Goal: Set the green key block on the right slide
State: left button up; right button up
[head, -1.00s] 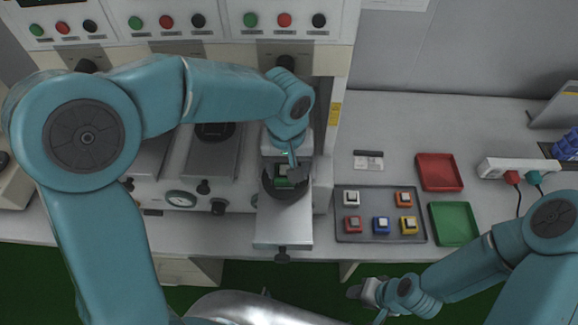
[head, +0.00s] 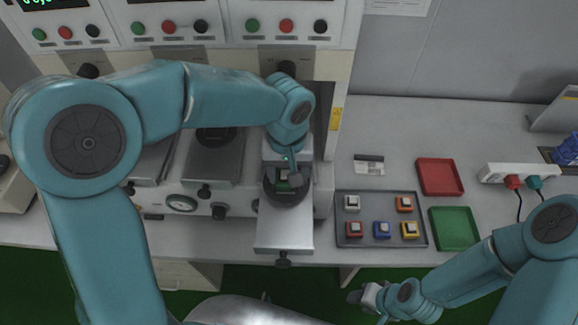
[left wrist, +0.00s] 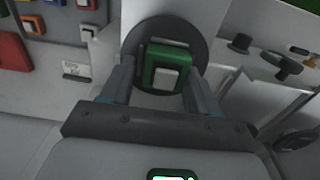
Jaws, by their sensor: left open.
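The green key block (left wrist: 163,68), with a pale square key on top, sits on the dark round holder (left wrist: 142,34) of the right slide (head: 284,234). In the head view the block (head: 284,182) is partly hidden by my left gripper (head: 290,180). In the left wrist view the open fingers of my left gripper (left wrist: 160,88) stand on either side of the block, with a gap visible near the block's sides. My right gripper (head: 361,297) is low at the front, away from the slide, and its jaws are too small to read.
A grey tray (head: 377,211) with several coloured key blocks lies right of the slide. A red tray (head: 440,177) and a green tray (head: 454,229) lie beyond it, near a power strip (head: 520,173). Another slide (head: 213,165) stands to the left.

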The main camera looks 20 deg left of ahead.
pick_arm(q)
notch_tip(320, 180, up, 12)
jog(key=p, duration=0.1)
jog(key=shift+a, duration=0.25)
dwell(0.5)
